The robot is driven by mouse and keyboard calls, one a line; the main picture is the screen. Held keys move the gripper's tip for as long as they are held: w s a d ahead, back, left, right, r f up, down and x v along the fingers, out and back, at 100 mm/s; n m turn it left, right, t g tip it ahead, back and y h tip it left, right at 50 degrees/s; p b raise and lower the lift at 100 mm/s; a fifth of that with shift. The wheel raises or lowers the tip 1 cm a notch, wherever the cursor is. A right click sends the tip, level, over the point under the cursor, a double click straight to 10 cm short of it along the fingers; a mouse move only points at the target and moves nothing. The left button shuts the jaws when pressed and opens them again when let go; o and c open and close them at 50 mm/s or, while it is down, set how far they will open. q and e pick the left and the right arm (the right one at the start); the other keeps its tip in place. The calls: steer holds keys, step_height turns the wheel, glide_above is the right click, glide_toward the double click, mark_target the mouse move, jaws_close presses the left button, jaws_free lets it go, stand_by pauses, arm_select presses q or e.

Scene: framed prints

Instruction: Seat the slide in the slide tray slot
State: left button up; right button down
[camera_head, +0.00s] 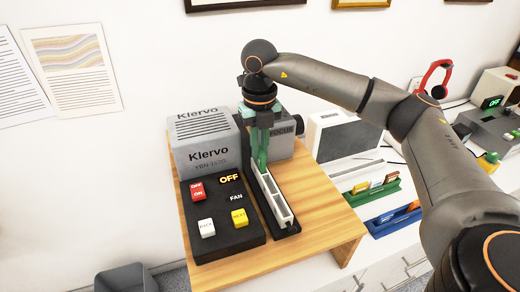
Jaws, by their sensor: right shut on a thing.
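The white slide tray (283,212) lies in a dark channel beside the projector (205,141), on a wooden stand. It is long and narrow with dividers along it. My right gripper (261,162) points down at the far end of the tray, its green fingers close together. It is shut on the slide, but the slide is too small and covered to make out. I cannot tell whether the slide is inside a slot or above it. My left gripper is not in view.
The control panel (222,243) with red, white and yellow buttons sits left of the tray. A green rack (380,192) and a blue rack (397,221) hold slides at the right. A white-framed screen (345,137) stands behind them. The stand's front edge (292,262) is clear.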

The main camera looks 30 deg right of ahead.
mark_target(260, 149)
steer(key=shift+f, duration=0.75)
steer(key=shift+f, duration=0.25)
steer(key=c, duration=0.9)
jaws_free()
steer(key=shift+r, duration=0.1)
step_height(260, 149, up, 12)
steer(key=shift+r+b, duration=0.2)
steer(key=shift+b, duration=0.2)
steer(key=shift+f, duration=0.1)
